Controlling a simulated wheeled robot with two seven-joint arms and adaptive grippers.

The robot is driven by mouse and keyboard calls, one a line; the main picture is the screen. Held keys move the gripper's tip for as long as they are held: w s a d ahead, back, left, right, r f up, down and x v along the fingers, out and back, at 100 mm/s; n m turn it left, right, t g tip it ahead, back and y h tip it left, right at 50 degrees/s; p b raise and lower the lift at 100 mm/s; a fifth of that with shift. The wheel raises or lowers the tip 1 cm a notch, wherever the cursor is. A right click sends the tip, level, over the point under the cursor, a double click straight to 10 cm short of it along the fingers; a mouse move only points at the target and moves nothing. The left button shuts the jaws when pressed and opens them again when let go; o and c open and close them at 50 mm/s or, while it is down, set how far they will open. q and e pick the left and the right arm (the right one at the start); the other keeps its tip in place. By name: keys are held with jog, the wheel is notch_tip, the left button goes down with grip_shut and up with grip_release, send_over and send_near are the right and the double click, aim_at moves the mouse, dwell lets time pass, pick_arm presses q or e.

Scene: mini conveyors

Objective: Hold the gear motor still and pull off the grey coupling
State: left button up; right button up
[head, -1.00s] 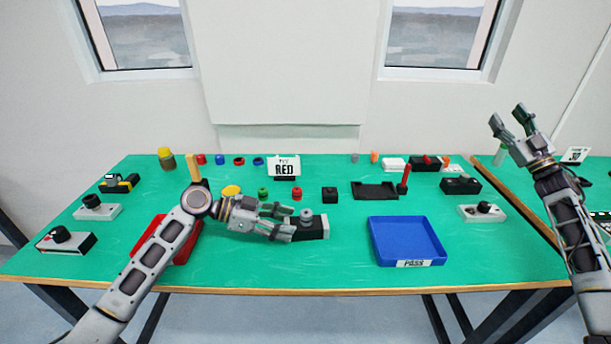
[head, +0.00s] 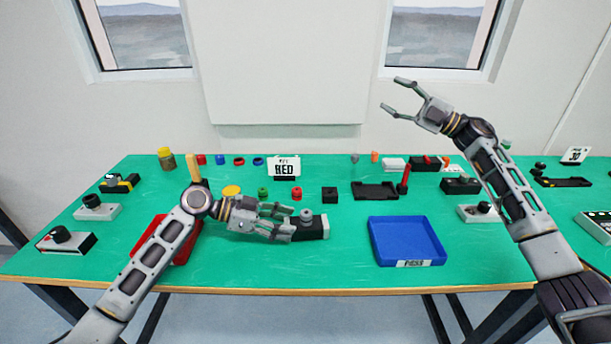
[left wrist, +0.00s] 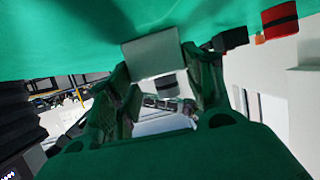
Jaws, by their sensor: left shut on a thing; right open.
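The gear motor (head: 318,231) is a black and light-grey block lying on the green table in front of the sign. The grey coupling (head: 307,216) is a small round piece on top of it, upright. My left gripper (head: 288,222) is shut on the left end of the gear motor. In the left wrist view, the gear motor's pale end (left wrist: 152,54) sits between the fingers, and the coupling (left wrist: 167,84) shows beyond it.
A blue tray (head: 444,258) marked PASS stands right of the motor. A red tray (head: 186,255) is partly hidden under my left arm. The table between motor and blue tray is clear.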

pick_arm(q)
jog(key=shift+s+f, duration=0.15)
jog(key=shift+f, duration=0.3)
pick_arm(e)
jog(key=s+a+n+g+h, duration=0.1)
jog(key=s+a+n+g, duration=0.15)
jog(key=a, duration=0.35)
jog(key=s+a+n+g, duration=0.1)
jog(key=a+n+g, duration=0.25)
jog(key=a, duration=0.25)
jog(key=n+g+h, duration=0.3)
jog(key=n+h, duration=1)
jog(key=h, duration=0.6)
send_over(305, 212)
notch_tip(305, 212, down, 14)
jog(key=shift+f, duration=0.25)
jog(key=shift+f, duration=5.9)
